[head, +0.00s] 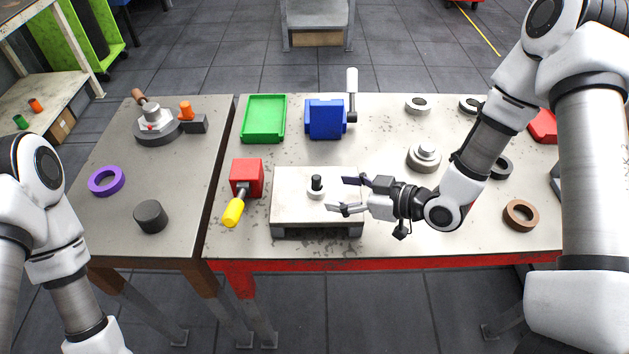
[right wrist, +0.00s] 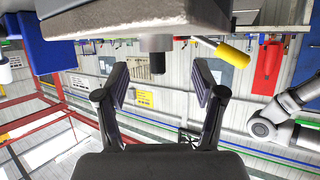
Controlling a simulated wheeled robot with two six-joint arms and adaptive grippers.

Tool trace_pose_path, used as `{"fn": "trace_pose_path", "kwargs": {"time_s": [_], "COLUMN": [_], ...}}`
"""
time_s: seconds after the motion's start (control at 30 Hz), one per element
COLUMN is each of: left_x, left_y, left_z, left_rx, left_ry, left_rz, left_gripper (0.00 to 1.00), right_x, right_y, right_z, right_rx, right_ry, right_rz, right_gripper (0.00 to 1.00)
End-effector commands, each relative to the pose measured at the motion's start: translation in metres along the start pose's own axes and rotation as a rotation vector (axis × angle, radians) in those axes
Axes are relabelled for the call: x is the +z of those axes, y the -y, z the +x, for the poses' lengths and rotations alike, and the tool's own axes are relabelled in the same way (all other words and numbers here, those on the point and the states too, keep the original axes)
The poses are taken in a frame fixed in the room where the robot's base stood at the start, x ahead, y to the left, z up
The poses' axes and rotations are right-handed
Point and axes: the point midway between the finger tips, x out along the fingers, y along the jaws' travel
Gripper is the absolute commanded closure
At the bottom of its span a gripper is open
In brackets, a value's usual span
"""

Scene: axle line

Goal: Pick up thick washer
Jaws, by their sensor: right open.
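My right gripper (head: 345,194) is open and empty, to the right of a low pale block (head: 290,207) with a dark upright pin (head: 316,182). A light grey ring or collar (head: 315,195) sits around the pin's base. In the right wrist view the picture is upside down; the collar (right wrist: 156,42) and pin (right wrist: 157,63) show ahead, between the open fingers (right wrist: 158,84) and apart from them. Loose rings lie on the table: a pale grey one (head: 407,105) at the back and a brown one (head: 511,216) at right. I cannot tell which ring is the thick washer. My left gripper is out of view.
A red block with yellow handle (head: 247,176) stands left of the pale block. A green tray (head: 247,119) and a blue vise-like block (head: 326,119) are behind. A stepped grey part (head: 424,163) is behind my right gripper.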

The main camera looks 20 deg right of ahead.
Motion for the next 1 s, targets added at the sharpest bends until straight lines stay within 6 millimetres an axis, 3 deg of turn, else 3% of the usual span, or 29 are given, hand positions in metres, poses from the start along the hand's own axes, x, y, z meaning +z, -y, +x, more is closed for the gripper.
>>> {"fn": "trace_pose_path", "kwargs": {"time_s": [0.37,0.6,0.67,0.8,1.0], "left_x": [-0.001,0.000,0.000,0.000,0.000], "left_y": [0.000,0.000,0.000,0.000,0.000], "left_z": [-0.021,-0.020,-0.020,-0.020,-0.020], "left_rx": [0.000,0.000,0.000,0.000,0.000], "left_ry": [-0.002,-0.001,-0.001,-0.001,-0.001], "left_rz": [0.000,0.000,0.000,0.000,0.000], "left_gripper": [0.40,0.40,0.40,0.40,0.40], "right_x": [-0.002,-0.001,-0.001,-0.001,0.000], "right_y": [-0.002,-0.003,-0.003,-0.003,-0.003], "right_z": [0.051,0.056,0.056,0.056,0.056], "right_rx": [-0.003,0.000,0.000,0.000,0.000], "right_ry": [0.001,-0.001,-0.001,-0.001,0.000], "right_rz": [-0.002,0.001,0.001,0.001,0.001], "right_gripper": [0.31,0.31,0.49,0.97,1.00]}}
